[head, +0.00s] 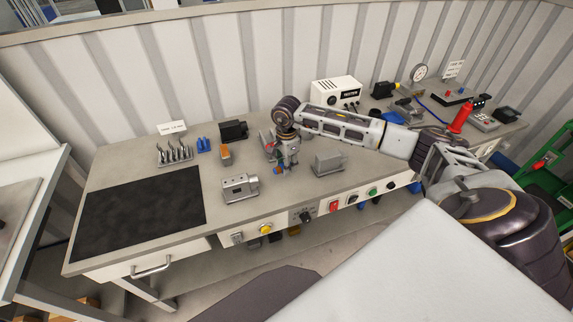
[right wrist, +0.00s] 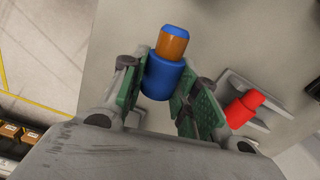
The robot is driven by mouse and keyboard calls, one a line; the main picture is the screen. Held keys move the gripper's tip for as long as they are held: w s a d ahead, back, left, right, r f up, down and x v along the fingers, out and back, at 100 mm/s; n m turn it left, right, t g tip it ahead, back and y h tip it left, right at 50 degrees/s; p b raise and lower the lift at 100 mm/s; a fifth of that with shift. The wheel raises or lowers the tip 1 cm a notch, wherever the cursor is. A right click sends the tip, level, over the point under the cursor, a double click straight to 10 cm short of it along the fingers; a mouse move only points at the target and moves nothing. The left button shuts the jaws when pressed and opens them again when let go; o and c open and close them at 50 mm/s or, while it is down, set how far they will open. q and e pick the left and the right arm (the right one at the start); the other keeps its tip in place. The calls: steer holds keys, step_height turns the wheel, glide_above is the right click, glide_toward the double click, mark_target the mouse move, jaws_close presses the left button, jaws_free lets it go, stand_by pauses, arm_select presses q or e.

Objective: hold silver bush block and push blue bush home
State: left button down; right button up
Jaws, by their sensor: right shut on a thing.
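My right gripper (head: 281,168) points down over the bench, left of one silver block (head: 328,163) and right of another silver block (head: 240,188). I cannot tell which is the silver bush block. In the right wrist view, my right gripper (right wrist: 168,98) is shut on the blue bush (right wrist: 166,76), a blue cylinder between its green pads. An orange pin (right wrist: 173,44) with a blue end projects from it. Both blocks stand apart from the gripper. My left gripper is not in view.
A grey fixture with a red cylinder (right wrist: 244,110) is close to the right finger in the right wrist view. A black mat (head: 140,212) covers the bench's left. A white power unit (head: 335,92) stands behind my right arm. A tool rack (head: 174,155) stands at back left.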

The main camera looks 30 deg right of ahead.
steer(key=shift+m, duration=1)
steer(key=shift+f, duration=0.1)
